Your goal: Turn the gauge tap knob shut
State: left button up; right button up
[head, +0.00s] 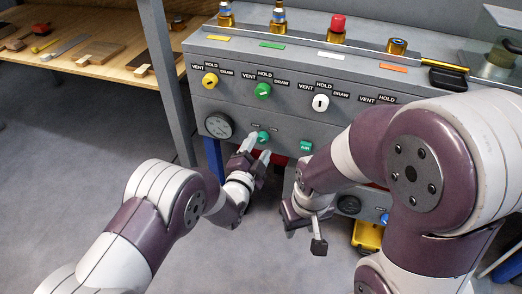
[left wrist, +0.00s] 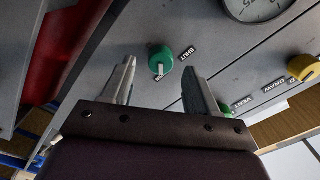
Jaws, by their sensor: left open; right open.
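The gauge tap knob (head: 263,136) is a small green knob on the grey panel, right of the round gauge (head: 218,125). In the left wrist view the knob (left wrist: 160,58) has a white mark pointing down at a small, unreadable label, away from the SHUT label (left wrist: 187,53) at its upper right. My left gripper (head: 256,150) is open in front of the panel, just below the knob. In the left wrist view its fingers (left wrist: 158,80) stand either side of the knob, apparently not touching it. My right gripper (head: 305,233) is open and empty, lower right.
Above are yellow (head: 210,80), green (head: 263,90) and white (head: 320,102) knobs with VENT, HOLD and DRAW labels. Another green control (head: 305,146) sits to the right. My right arm covers the panel's right part. A wooden bench (head: 100,75) stands at the left; the floor before it is clear.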

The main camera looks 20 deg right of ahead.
aim_at(262, 138)
pick_arm(q)
jog(key=shift+b+x, duration=0.35)
jog(key=shift+x, duration=0.85)
jog(key=shift+w+d, duration=0.2)
jog(key=c, duration=1)
jog(key=shift+c, duration=0.2)
pick_arm(e)
jog(key=shift+f, duration=0.7)
